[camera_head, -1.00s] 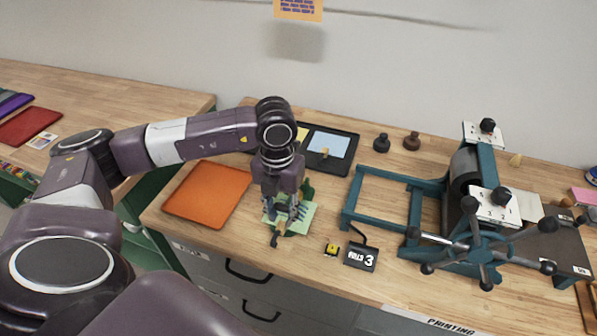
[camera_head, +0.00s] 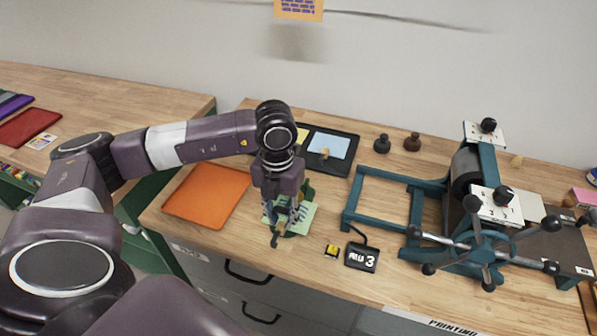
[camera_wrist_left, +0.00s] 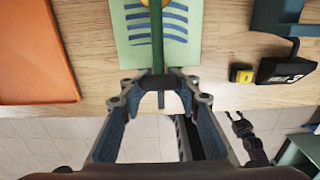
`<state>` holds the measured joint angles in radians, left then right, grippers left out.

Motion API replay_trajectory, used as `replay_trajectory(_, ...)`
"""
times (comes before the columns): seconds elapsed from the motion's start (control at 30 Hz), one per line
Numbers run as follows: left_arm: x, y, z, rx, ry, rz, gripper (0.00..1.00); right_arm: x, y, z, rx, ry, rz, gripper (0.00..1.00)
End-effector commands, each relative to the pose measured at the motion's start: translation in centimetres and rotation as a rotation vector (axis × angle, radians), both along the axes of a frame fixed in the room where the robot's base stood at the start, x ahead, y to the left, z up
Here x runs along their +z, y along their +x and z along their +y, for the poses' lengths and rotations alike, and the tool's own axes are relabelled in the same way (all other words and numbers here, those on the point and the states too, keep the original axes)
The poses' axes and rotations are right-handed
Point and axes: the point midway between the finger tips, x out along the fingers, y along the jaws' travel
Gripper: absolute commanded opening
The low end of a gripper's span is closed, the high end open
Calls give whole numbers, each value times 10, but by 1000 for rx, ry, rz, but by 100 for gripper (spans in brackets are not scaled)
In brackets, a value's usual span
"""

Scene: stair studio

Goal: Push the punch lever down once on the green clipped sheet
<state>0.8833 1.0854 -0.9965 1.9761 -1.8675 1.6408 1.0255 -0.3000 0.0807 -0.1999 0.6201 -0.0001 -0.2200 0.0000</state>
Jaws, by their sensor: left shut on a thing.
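The green sheet (camera_head: 309,212) lies on the bench with the green punch (camera_head: 308,188) over it, partly hidden by my gripper. In the left wrist view the sheet (camera_wrist_left: 175,42) shows dark wavy stripes. The punch's green lever (camera_wrist_left: 157,45) runs from the sheet to between my fingers. My left gripper (camera_head: 284,228) points down above the sheet, shut on the lever; the grip itself is partly hidden in the head view. In the wrist view a dark jointed part that looks like my right gripper (camera_wrist_left: 243,130) hangs past the bench edge, its fingers unclear.
An orange tray (camera_head: 208,195) lies left of the sheet. A small yellow-black block (camera_head: 332,251) and a black counter showing 3 (camera_head: 361,257) stand to its right. A teal press (camera_head: 415,205) with a spoked wheel fills the right. A black tray (camera_head: 340,168) lies behind.

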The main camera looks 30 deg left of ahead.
Motion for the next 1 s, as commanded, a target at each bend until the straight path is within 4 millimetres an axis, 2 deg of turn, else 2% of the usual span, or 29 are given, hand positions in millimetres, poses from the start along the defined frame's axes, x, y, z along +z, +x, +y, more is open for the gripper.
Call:
replay_trajectory(0.33, 0, 1, 0, 1, 0, -1, 15, 0, 0, 0, 0, 0, 0, 40)
replay_trajectory(0.73, 12, 1, 0, 1, 0, -4, 15, 5, 0, 0, 0, 0, 0, 40)
replay_trajectory(1.0, 12, 1, 0, 1, 0, -2, 15, 5, 0, 1, 0, 1, 0, 40)
